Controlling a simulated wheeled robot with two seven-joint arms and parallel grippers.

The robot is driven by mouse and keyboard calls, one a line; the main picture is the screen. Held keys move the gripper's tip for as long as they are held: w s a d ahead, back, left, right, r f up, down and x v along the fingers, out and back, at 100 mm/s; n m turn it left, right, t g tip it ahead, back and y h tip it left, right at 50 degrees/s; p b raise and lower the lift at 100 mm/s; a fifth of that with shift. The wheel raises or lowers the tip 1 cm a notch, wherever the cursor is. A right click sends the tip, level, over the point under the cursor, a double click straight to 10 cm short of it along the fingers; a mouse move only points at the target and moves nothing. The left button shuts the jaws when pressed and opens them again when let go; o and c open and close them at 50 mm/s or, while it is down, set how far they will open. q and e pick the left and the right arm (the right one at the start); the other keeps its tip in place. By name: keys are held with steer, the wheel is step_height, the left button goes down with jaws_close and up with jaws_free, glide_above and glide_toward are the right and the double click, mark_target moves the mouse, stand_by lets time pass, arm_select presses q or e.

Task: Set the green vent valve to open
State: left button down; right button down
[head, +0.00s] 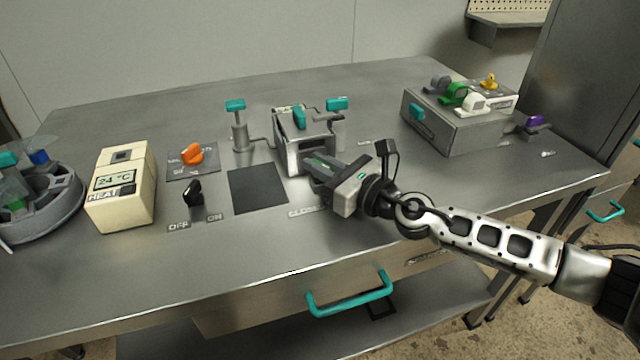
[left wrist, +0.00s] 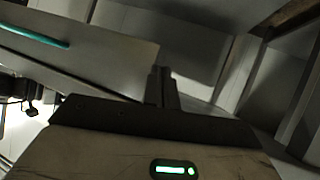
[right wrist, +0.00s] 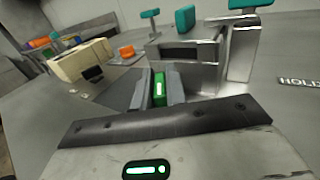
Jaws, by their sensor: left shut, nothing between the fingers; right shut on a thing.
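My right gripper (head: 318,166) is shut on a green handle, low at the front of the metal autoclave (head: 305,128). In the right wrist view, my right gripper (right wrist: 159,92) has its fingers on both sides of this green handle (right wrist: 159,86), which carries a pale mark. The gripper hides most of it in the head view. A "CLOSED" label (head: 302,212) lies partly covered beside the gripper. My left gripper (left wrist: 163,88) shows only in the left wrist view, shut and empty, away from the valve.
A cream heater box (head: 123,190) reading 24 °C, an orange knob (head: 192,154) and a black switch (head: 193,193) stand left. A grey box (head: 455,125) with several coloured handles stands right. Teal-handled clamps flank the autoclave. The table's front strip is clear.

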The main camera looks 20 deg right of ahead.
steer(key=shift+f+n+g+y+b, duration=0.3)
steer(key=shift+n+y+b, duration=0.15)
steer(key=shift+b, duration=0.25)
arm_select(q)
steer(key=shift+f, duration=0.7)
arm_select(e)
steer(key=shift+r, duration=0.1)
arm_select(q)
steer(key=shift+b, duration=0.35)
arm_select(e)
steer(key=shift+r+y, duration=0.2)
steer(key=shift+y, duration=0.05)
steer(key=c, duration=1.4)
jaws_free()
steer(key=shift+c, duration=0.2)
